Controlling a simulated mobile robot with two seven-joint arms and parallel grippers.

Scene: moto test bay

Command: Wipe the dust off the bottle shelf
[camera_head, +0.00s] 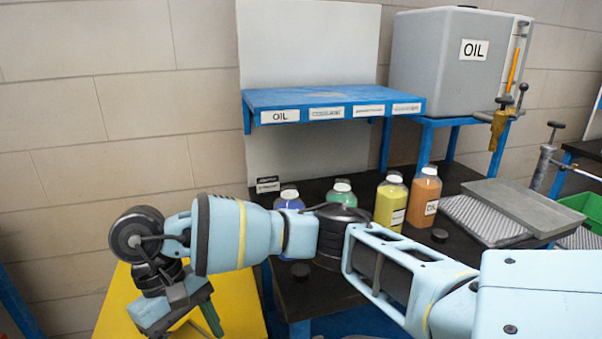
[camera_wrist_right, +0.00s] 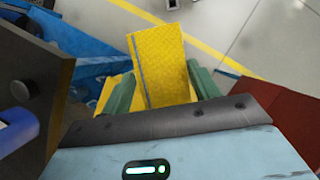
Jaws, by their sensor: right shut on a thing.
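The blue bottle shelf (camera_head: 335,97) stands at the back of the bench in the head view, with several labels on its front edge, one reading OIL. Its top is bare of bottles and looks faintly dull and smudged in places. My right gripper (camera_head: 212,322) is low at the left, well below and in front of the shelf. In the wrist view its green fingers (camera_wrist_right: 160,92) are shut on a yellow cloth or pad (camera_wrist_right: 158,60) with a grey stripe. My left gripper is not in view.
Blue, green, yellow (camera_head: 391,203) and orange (camera_head: 424,198) bottles stand on the dark bench (camera_head: 455,180) below the shelf. A grey OIL tank (camera_head: 440,65) stands right of the shelf. The space above the shelf is clear.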

